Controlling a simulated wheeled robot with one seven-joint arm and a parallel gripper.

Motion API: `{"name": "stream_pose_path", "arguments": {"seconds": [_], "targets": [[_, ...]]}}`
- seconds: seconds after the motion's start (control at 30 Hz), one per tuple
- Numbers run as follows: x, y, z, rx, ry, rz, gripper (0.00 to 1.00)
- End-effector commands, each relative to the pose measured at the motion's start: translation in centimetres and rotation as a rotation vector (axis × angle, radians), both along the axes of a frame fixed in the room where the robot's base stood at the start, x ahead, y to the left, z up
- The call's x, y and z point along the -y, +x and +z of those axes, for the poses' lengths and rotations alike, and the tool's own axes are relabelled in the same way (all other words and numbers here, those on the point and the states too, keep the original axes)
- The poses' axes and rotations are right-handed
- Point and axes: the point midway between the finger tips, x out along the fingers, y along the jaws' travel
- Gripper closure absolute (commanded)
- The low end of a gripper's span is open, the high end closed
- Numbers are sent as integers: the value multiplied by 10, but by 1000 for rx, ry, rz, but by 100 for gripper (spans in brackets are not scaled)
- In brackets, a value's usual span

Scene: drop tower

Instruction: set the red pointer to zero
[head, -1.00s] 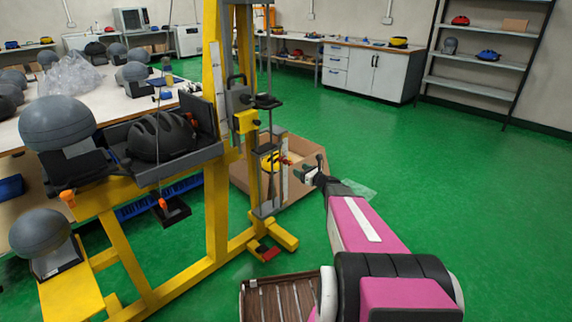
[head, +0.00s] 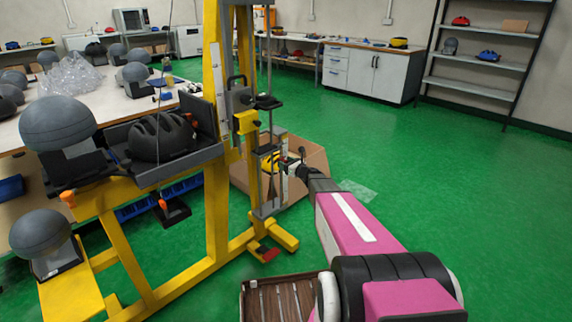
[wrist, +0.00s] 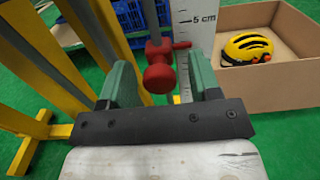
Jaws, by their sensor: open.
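The red pointer (wrist: 160,75) shows in the wrist view as a round red knob on a thin rod, with a short red arm reaching right to the white scale (wrist: 199,45). The arm's tip lies a little below the "5 cm" label. My gripper (wrist: 161,68) is open, with one green finger on each side of the knob; gaps show and I see no contact. In the head view my gripper (head: 291,166) is at the tower's scale, and the pointer there is too small and covered to make out clearly.
The yellow drop tower (head: 216,120) stands left of my arm. Behind the scale is an open cardboard box (wrist: 282,82) with a yellow helmet (wrist: 247,48).

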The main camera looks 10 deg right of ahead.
Motion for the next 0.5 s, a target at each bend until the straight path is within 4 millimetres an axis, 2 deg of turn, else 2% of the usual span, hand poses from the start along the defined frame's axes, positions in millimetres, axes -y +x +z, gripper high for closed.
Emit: {"name": "stream_pose_path", "arguments": {"seconds": [0.07, 0.1, 0.17, 0.2, 0.27, 0.4, 0.5], "targets": [[0, 0, 0, 0, 0, 0, 43], [0, 0, 0, 0, 0, 0, 50], [0, 0, 0, 0, 0, 0, 69], [0, 0, 0, 0, 0, 0, 82], [0, 0, 0, 0, 0, 1, 100], [0, 0, 2, 1, -1, 1, 100], [0, -1, 13, 1, 0, 1, 100]]}}
